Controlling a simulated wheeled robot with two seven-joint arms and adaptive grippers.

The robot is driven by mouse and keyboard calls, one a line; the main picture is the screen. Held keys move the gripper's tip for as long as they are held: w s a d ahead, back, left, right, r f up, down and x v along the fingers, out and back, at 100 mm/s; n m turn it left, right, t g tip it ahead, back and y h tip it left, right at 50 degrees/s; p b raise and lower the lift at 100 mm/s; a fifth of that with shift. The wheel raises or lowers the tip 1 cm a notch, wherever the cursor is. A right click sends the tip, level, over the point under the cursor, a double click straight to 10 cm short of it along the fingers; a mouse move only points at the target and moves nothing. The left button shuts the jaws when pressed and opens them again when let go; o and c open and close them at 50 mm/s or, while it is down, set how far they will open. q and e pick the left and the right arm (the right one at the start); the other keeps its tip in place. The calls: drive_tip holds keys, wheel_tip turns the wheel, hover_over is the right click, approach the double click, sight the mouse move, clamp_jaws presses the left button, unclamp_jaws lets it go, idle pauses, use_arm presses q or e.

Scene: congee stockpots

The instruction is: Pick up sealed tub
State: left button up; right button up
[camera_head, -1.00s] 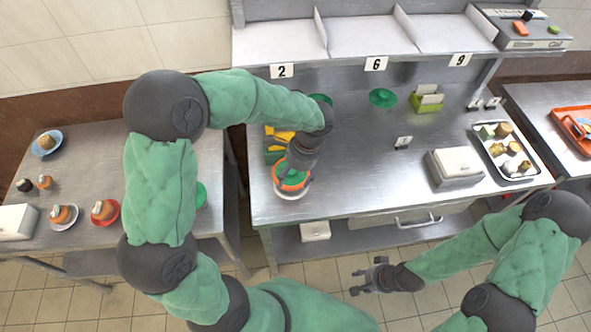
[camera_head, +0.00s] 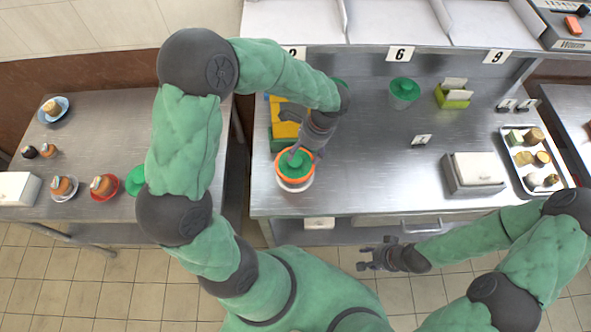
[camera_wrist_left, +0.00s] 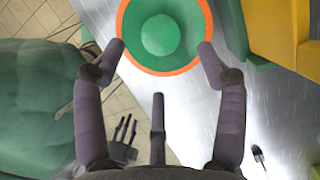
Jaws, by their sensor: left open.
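An orange tub with a green lid (camera_head: 295,168) stands on a white saucer (camera_head: 294,187) near the front left edge of the steel counter. My left gripper (camera_head: 304,156) is open just above it, pointing down. The fingers do not appear shut on the tub. My right gripper (camera_head: 366,257) is open and empty, in front of the counter.
Yellow and green boxes (camera_head: 284,130) stand close behind the tub. Another green-lidded tub (camera_head: 404,92), a grey box with a white top (camera_head: 474,172) and a metal tray of food (camera_head: 536,185) are farther right.

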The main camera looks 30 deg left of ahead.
sight(295, 161)
use_arm(q)
drive_tip(key=x, duration=0.1)
drive_tip(key=b+x, duration=0.1)
drive_tip(key=x, duration=0.3)
drive_tip(key=shift+a, duration=0.3)
drive_tip(key=shift+r, duration=0.1)
drive_tip(key=shift+c, duration=0.3)
clamp_jaws()
